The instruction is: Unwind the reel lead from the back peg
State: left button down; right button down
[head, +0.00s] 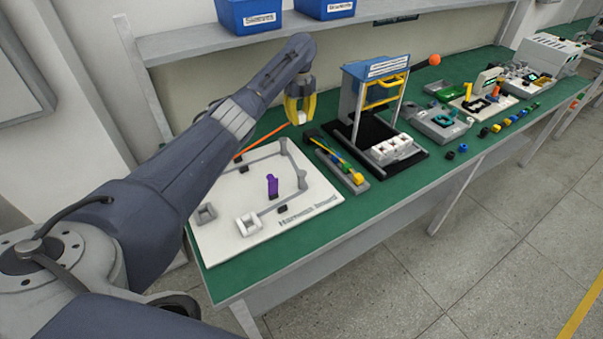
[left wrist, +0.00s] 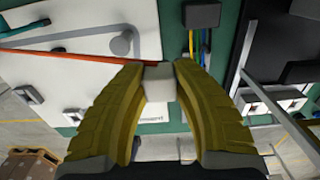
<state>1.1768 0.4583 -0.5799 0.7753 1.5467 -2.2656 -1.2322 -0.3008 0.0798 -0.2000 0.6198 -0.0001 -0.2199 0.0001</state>
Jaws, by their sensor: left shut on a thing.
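My left gripper (head: 300,112), with yellow fingers, is shut on a small white end block (left wrist: 158,82) and holds it above the back of the workbench. An orange lead (head: 262,138) runs from the block down and left toward the white harness board (head: 232,228), where my arm hides its far part. In the left wrist view the lead (left wrist: 70,58) runs off to the left, looking straight. A grey peg (head: 284,147) stands at the board's back edge. I cannot tell whether the lead touches any peg. My right gripper is not in view.
A purple upright piece (head: 271,187) and white sockets (head: 249,223) are on the board. A tray of coloured leads (head: 340,165) lies right of it, then a black stand (head: 375,135) with a blue top. Blue bins (head: 248,15) sit on the shelf above.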

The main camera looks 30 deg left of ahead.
pick_arm(q)
jog(key=shift+s+d, duration=1.9)
jog(key=shift+d, duration=0.15)
jog(key=shift+s+a, duration=0.1)
jog(key=s+a, duration=0.3)
jog(key=s, duration=0.6)
jog(key=s+a, duration=0.3)
jog(key=s, duration=0.7)
jog(key=s+a, duration=0.4)
jog(key=s, duration=0.5)
jog(key=shift+s, duration=0.2)
